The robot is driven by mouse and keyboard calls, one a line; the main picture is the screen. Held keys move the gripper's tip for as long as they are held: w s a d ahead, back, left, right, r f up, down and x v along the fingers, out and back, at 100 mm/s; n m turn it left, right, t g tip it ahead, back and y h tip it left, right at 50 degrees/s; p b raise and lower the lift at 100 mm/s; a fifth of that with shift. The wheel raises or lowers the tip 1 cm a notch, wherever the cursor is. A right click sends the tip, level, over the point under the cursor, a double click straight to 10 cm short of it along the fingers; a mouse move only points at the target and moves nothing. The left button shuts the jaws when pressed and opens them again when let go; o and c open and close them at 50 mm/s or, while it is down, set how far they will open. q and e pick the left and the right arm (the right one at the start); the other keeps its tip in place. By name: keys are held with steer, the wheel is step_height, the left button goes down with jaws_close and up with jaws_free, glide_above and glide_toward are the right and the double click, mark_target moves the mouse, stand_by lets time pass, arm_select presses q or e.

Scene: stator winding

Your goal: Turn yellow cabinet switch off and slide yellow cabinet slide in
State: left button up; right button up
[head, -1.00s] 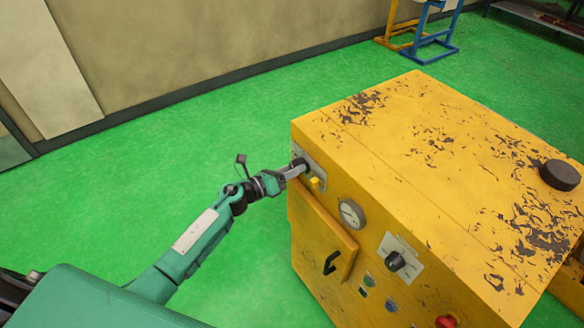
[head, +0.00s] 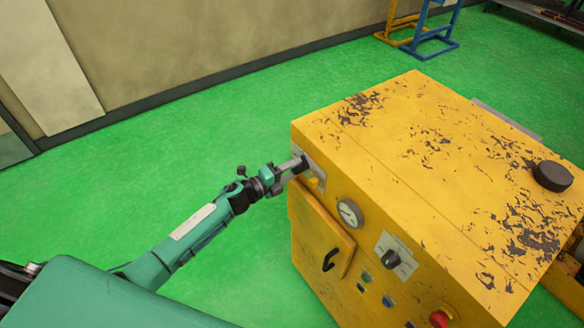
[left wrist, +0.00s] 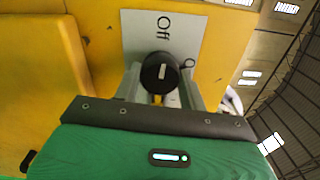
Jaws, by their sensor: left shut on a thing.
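The yellow cabinet (head: 420,150) fills the right half of the head view. Its switch is a round black knob (left wrist: 160,73) with a short white mark, on a grey plate (left wrist: 140,35) lettered "Off". My left gripper (head: 299,166) is shut on the knob at the cabinet's upper left front corner; the fingers flank it in the left wrist view (left wrist: 160,88). A flat grey plate (head: 508,119) shows past the cabinet's far top edge; I cannot tell if it is the slide. My right gripper is not in view.
The cabinet front has a door with a black handle (head: 329,260), a round gauge (head: 349,213), a second black knob (head: 391,259) and a red button (head: 440,318). A black disc (head: 553,176) sits on top. Green floor lies open to the left.

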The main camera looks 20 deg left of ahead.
arm_select(q)
steer(key=shift+n, duration=0.5)
steer(key=o, duration=1)
steer(key=shift+c, duration=0.2)
steer(key=shift+a, duration=0.1)
steer(key=b+v, duration=0.4)
steer(key=v, duration=0.9)
steer(key=shift+s+a, duration=0.2)
steer(key=shift+s, duration=0.1)
steer(key=shift+f, duration=0.1)
